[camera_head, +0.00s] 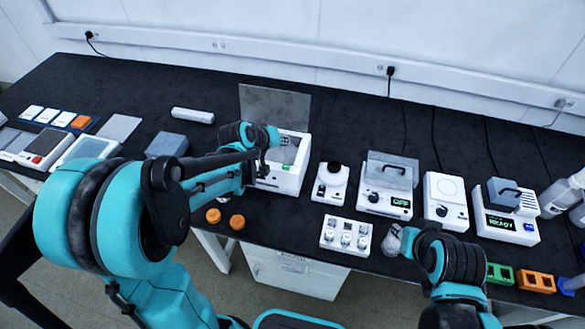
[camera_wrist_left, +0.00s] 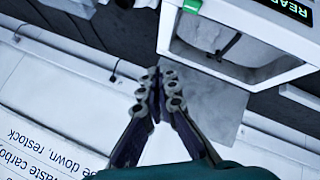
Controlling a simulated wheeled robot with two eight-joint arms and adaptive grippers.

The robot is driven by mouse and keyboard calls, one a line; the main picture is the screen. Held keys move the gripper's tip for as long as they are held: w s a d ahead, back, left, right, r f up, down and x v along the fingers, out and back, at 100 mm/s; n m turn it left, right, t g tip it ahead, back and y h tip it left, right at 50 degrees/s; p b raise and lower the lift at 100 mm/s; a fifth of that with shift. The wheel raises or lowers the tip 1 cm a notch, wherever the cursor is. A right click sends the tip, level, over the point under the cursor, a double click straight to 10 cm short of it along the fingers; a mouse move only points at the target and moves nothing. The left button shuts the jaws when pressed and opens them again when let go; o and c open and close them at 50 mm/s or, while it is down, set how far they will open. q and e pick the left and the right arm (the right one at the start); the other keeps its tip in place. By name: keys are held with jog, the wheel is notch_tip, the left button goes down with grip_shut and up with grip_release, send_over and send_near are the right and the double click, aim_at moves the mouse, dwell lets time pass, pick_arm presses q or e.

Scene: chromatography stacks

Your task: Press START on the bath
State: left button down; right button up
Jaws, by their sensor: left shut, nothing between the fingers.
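A white unit with a grey, handled lid and a green "OFF" display, which looks like the bath (camera_head: 385,203), stands right of centre in the head view. A dark knob is on its front; no START label can be read. My left gripper (camera_wrist_left: 158,78) is shut and empty. In the head view it is partly hidden by its own arm, beside a white box with a raised lid (camera_head: 275,178), left of the bath. That box shows in the left wrist view with a "READY" display (camera_wrist_left: 290,8). My right gripper (camera_head: 400,240) is near the front edge, its fingers unclear.
A white unit with a black knob (camera_head: 331,184) stands between the open box and the bath. A white vial rack (camera_head: 346,236) is in front of them. Right of the bath are a round-topped unit (camera_head: 446,200) and another "READY" unit (camera_head: 505,222). Orange caps (camera_head: 237,222) lie near the front edge.

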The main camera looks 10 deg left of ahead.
aim_at(284, 168)
pick_arm(q)
jog(key=shift+w+f, duration=0.25)
jog(key=shift+f, duration=0.1)
notch_tip(284, 168, down, 9)
jog(key=b, duration=0.7)
dwell(1.4)
jog(key=shift+f+b, duration=0.2)
jog(key=shift+b, duration=0.25)
